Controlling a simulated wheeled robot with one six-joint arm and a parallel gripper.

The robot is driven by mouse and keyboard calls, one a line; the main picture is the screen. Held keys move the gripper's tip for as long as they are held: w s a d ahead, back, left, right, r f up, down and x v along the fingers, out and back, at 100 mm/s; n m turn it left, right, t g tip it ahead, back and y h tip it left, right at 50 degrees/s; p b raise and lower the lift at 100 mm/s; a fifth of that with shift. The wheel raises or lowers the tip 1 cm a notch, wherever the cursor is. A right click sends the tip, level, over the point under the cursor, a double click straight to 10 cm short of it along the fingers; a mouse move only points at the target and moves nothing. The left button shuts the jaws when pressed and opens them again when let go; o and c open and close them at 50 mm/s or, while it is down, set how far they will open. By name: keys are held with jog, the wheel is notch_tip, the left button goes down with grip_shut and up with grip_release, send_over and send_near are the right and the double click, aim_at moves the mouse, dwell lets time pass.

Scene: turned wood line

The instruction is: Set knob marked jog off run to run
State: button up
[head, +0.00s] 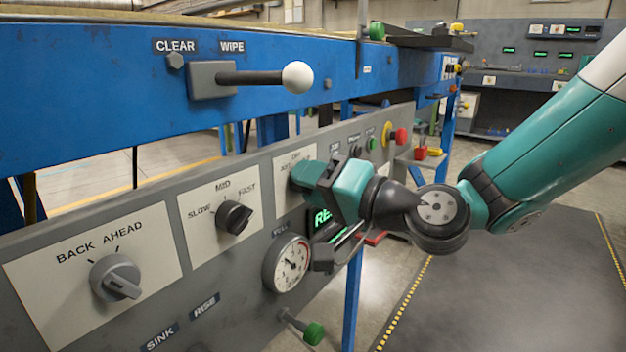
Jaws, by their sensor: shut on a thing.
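My gripper (306,176) is up against the front of the grey control panel, in front of a white label plate (283,198). The plate's lettering is small and partly covered, and seems to read jog off run. The jog off run knob is hidden behind my gripper, so its pointer cannot be read. My gripper is shut on that knob, though the fingertips themselves are largely covered by the gripper's body.
Left on the panel are a slow mid fast knob (234,217) and a back ahead knob (116,278). A round gauge (287,262) and a lit green display (322,217) sit below my gripper. A white-balled lever (297,77) sticks out above.

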dwell(0.4)
jog(key=o, duration=0.9)
jog(key=shift+s+d, duration=0.1)
jog(key=shift+b+v, duration=5.7)
jog(key=shift+v, duration=2.95)
jog(key=shift+f, duration=0.1)
